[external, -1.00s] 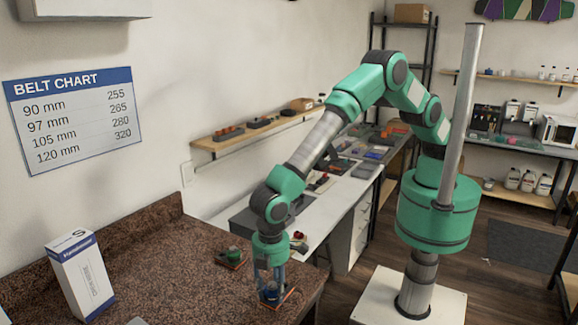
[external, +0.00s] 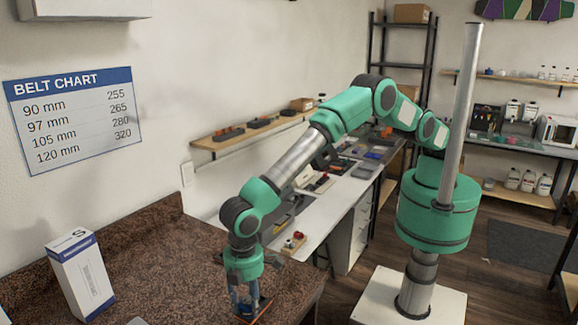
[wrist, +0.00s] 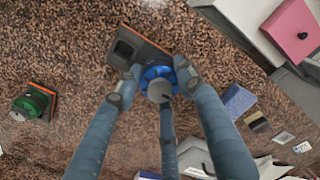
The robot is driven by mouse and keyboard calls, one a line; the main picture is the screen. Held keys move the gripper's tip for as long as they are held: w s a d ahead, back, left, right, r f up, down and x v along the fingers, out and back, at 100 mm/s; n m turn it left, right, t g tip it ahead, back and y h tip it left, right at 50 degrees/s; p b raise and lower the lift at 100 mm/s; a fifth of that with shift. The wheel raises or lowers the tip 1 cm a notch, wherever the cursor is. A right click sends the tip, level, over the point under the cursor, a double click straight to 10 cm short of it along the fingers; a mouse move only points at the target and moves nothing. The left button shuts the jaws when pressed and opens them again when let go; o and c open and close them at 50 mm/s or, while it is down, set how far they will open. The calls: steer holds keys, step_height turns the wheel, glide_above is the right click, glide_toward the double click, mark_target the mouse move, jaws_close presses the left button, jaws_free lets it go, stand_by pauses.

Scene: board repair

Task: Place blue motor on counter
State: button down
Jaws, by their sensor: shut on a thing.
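The blue motor (wrist: 158,83) sits on a dark plate with an orange edge (wrist: 150,48). In the wrist view the fingers of my gripper (wrist: 158,75) are shut around it. In the external view my gripper (external: 250,300) is low over the front right part of the brown speckled counter (external: 165,270), and the orange edge (external: 263,312) shows beside the fingers. The fingers mostly hide the motor there. I cannot tell whether the plate touches the counter.
A green motor (wrist: 33,102) on a similar plate lies at the left of the wrist view; my arm hides it in the external view. A white and blue box (external: 82,278) stands on the counter at left. The counter between box and gripper is clear.

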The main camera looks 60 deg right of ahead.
steer(key=shift+f, duration=1.7)
steer(key=shift+f, duration=0.1)
steer(key=c, duration=1.1)
jaws_free()
step_height(320, 180, up, 12)
steer(key=shift+r, duration=0.1)
